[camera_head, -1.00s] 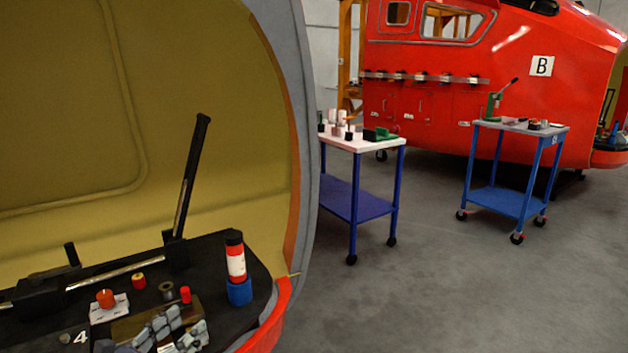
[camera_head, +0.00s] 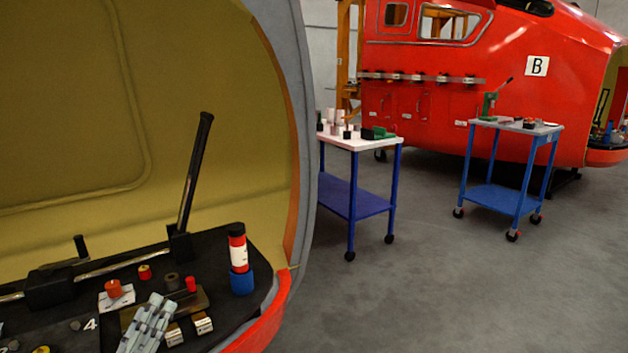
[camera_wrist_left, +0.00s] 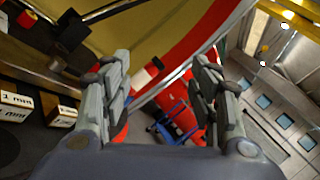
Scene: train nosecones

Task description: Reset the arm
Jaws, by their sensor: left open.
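My left gripper (camera_head: 161,303) is at the bottom of the head view, over the front of the black console (camera_head: 215,262) in the near nosecone. Its grey jointed fingers point up and away. In the left wrist view the gripper (camera_wrist_left: 166,72) has its fingers spread wide with nothing between them. It is open and empty. My right gripper shows in neither view.
A tall black lever (camera_head: 194,175) stands on the console. A red, white and black cylinder stands in a blue holder (camera_head: 242,283). Small labelled blocks (camera_head: 203,326) lie right of the gripper. Two blue carts (camera_head: 355,192) (camera_head: 497,197) stand on open grey floor by the red nosecone B (camera_head: 430,110).

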